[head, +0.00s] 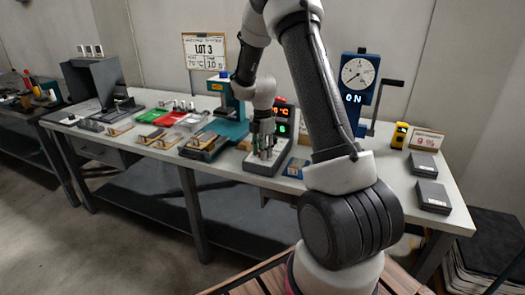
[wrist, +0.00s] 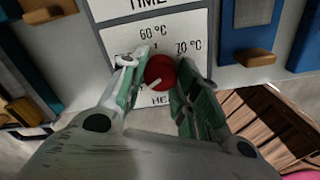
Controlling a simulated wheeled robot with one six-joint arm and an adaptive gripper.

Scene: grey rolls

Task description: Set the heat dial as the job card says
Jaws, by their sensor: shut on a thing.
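The job card (head: 206,50) stands at the back of the bench and reads LOT 3, with what looks like 70 °C below. The red heat dial (wrist: 160,70) sits on a white panel (wrist: 160,17) in the wrist view. Its white mark points to the lower left. The label 60 °C is above it and 70 °C at its upper right; a label at the left is mostly hidden by a finger. My gripper (wrist: 159,73) is shut on the dial, one green finger on each side. In the head view my gripper (head: 264,142) hides the dial.
A red and green display (head: 281,120) stands behind my gripper. A blue gauge with a crank (head: 358,80) is to the right, beyond my arm. Red and green trays (head: 165,119) lie to the left. Dark boxes (head: 432,195) sit at the bench's right end.

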